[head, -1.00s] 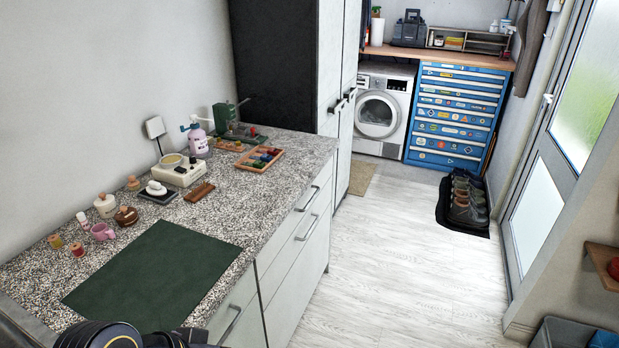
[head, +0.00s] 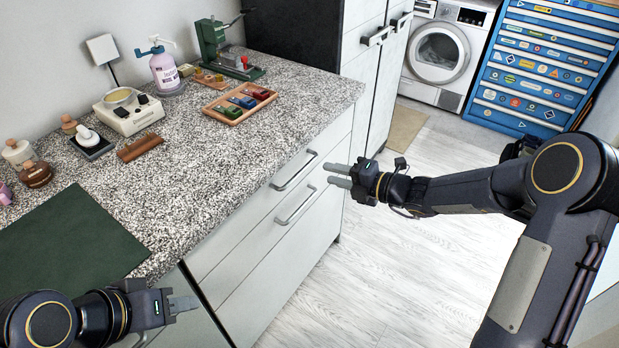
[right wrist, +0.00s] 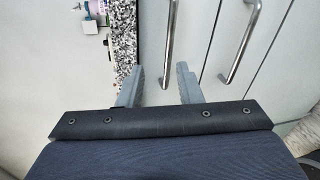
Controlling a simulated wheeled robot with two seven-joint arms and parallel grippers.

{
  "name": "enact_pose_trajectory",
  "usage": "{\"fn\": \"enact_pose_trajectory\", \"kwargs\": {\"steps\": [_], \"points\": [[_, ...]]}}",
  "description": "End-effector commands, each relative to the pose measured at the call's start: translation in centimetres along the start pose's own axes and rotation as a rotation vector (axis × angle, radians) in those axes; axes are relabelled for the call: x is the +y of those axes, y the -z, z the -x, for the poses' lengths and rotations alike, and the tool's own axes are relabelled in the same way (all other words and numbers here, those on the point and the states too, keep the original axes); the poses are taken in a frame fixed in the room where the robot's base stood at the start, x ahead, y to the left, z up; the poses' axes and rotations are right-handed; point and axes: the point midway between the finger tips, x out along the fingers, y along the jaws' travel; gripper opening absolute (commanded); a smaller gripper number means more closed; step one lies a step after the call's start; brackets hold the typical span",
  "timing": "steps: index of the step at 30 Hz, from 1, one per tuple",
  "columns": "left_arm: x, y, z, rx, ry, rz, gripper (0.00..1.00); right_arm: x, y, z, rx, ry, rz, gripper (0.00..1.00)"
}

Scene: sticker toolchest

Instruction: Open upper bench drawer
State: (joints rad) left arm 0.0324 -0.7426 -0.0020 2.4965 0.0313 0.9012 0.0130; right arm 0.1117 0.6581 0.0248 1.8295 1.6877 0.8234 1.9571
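The white bench has an upper drawer (head: 262,197) under its speckled top, with a metal bar handle (head: 295,170). The drawer front looks flush and shut. A lower drawer with a similar handle (head: 296,206) sits below it. My right gripper (head: 333,175) is open and empty, its two fingers pointing at the drawer fronts, apart from the handles. In the right wrist view the upper handle (right wrist: 169,45) stands upright beyond the gap between the open fingers (right wrist: 159,83); the lower handle (right wrist: 240,45) is to the right. My left gripper (head: 183,304) is low by the bench's front edge; its finger gap is unclear.
The bench top holds a green mat (head: 65,245), a wooden tray of coloured items (head: 240,103), a spray bottle (head: 165,70) and a green press (head: 218,45). A tall cabinet (head: 375,75) stands beyond the bench. The floor (head: 385,265) in front is clear.

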Motion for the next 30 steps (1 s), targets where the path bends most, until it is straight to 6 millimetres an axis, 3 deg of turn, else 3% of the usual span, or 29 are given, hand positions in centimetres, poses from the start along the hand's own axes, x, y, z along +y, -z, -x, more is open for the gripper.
{"fn": "enact_pose_trajectory", "kwargs": {"steps": [1, 4, 18, 30], "points": [[-0.1, -0.1, -0.3, 0.000, 0.000, 0.000, 0.36, -1.1, -0.3, -0.7, -0.014, -0.002, -0.072, 0.32], [-0.2, -0.2, -0.4, 0.000, 0.000, 0.000, 0.36, -1.9, -0.7, -1.6, -0.031, -0.006, -0.146, 0.32], [-0.3, -0.3, -0.7, 0.000, 0.000, 0.000, 0.36, -1.9, -0.9, -8.1, -0.033, -0.006, -0.155, 0.32], [-0.3, -0.4, -0.7, 0.000, 0.000, 0.000, 0.36, -1.8, -1.0, -9.0, -0.034, -0.006, -0.154, 0.32]]}}
